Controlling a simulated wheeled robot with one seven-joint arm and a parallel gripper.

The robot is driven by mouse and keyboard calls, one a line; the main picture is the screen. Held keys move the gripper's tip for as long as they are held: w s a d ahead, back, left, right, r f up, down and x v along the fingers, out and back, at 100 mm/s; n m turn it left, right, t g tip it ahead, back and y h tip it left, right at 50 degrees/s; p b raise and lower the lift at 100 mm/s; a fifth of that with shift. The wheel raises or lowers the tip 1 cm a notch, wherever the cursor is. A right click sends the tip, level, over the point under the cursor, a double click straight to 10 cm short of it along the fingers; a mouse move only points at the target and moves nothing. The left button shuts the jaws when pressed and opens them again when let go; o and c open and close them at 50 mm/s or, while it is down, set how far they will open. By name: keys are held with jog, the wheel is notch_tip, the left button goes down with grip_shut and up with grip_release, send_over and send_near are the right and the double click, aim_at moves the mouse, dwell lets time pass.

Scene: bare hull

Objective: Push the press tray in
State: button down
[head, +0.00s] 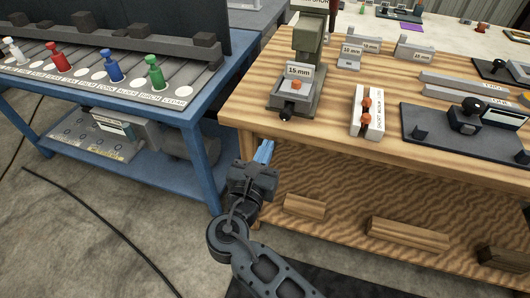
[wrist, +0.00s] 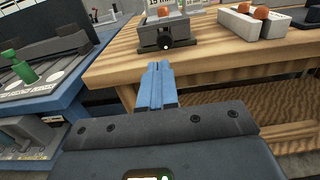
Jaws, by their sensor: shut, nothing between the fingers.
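The press (head: 307,50) stands on the wooden bench near its front left corner, with a "15 mm" label. Its tray (head: 289,101) is at the base, with a dark knob (head: 286,113) facing the front edge and an orange piece (head: 303,86) on top. In the wrist view the tray (wrist: 165,29) and its knob (wrist: 166,44) show beyond my fingers. My gripper (head: 265,151) has blue fingers, shut and empty, in front of the bench's front edge and apart from the tray. The fingers also show in the wrist view (wrist: 157,82), pointing toward the tray.
The wooden bench (head: 245,106) also carries a light block with two orange pieces (head: 367,110) right of the press, and a dark plate (head: 450,145) farther right. A blue bench (head: 205,150) with coloured pegs stands left. Wood blocks (head: 408,235) lie on the lower shelf.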

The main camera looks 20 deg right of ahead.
aim_at(284, 110)
jog(key=x, duration=1)
jog(key=shift+p, duration=0.4)
jog(key=b+x, duration=0.1)
jog(key=x, duration=0.7)
jog(key=shift+f, duration=0.1)
